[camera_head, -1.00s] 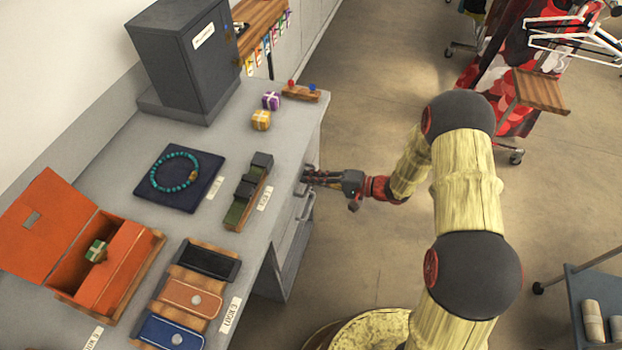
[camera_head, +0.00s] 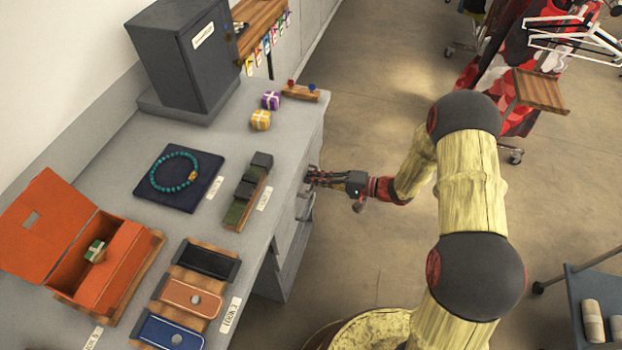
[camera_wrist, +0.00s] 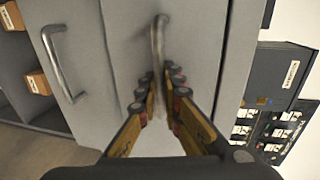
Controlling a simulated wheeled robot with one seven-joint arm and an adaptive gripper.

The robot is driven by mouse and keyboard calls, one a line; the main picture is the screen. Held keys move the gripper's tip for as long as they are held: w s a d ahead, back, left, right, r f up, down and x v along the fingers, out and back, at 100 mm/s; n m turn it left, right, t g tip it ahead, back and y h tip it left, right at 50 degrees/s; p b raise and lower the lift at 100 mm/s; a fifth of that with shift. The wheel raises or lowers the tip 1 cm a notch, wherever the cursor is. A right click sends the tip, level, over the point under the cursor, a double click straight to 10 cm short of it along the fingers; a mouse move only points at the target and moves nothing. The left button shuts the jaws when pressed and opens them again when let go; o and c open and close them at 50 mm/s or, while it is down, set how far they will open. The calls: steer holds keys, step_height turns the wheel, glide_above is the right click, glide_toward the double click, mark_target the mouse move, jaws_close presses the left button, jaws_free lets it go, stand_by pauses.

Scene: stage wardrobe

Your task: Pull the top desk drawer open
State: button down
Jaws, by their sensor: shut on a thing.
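The grey desk (camera_head: 110,240) stands on the left in the head view, with its drawers on the side facing my arm. In the wrist view, the grey drawer front (camera_wrist: 125,25) fills the middle, with a metal bar handle (camera_wrist: 160,38) on it. My gripper (camera_wrist: 160,95) is shut on this handle, with its fingers on both sides of the bar. In the head view, my gripper (camera_head: 312,178) is at the desk's front, just below the top's edge. The handle there is mostly hidden by the fingers. I cannot see any clear gap at the drawer.
A second bar handle (camera_wrist: 62,65) is on the neighbouring drawer front. The desktop holds an orange box (camera_head: 110,275), a bracelet on a dark pad (camera_head: 185,200), a dark cabinet (camera_head: 180,70) and small gift boxes. The floor (camera_head: 370,100) behind my forearm is clear.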

steer(key=f+b+v, duration=0.1)
steer(key=f+v, duration=0.2)
steer(key=v, duration=1.1)
steer(key=d+f+b+v, duration=0.1)
steer(key=f+v, duration=0.2)
steer(key=v, duration=1.1)
steer(key=shift+s+d, duration=0.25)
steer(key=shift+d, duration=0.15)
steer(key=c, duration=2.3)
jaws_free()
steer(key=v, duration=1.2)
